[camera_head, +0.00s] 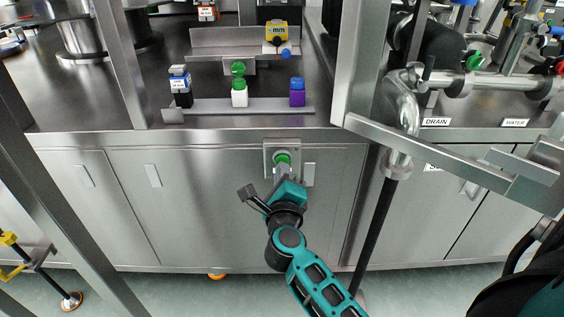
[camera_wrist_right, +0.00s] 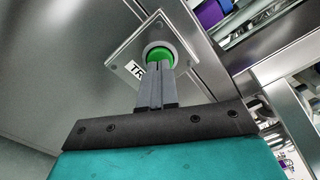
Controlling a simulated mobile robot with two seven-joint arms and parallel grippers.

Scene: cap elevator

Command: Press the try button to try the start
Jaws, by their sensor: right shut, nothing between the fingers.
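The try button is a round green button (camera_head: 282,157) on a small square metal plate on the front of the steel cabinet. In the right wrist view the green button (camera_wrist_right: 160,57) shows just beyond my fingertips, with a partly hidden label starting "TR" beside it. My right gripper (camera_head: 282,172) is shut and empty, its fingers pointing at the button. In the wrist view the shut fingertips (camera_wrist_right: 156,68) overlap the button's lower edge; I cannot tell whether they touch it. My left gripper is not in view.
Above the button, a counter (camera_head: 235,136) bears a low rack with a blue-capped bottle (camera_head: 180,85), a green-capped bottle (camera_head: 239,92) and a purple bottle (camera_head: 297,92). A steel frame post (camera_head: 358,60) and pipework (camera_head: 405,105) stand to the right.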

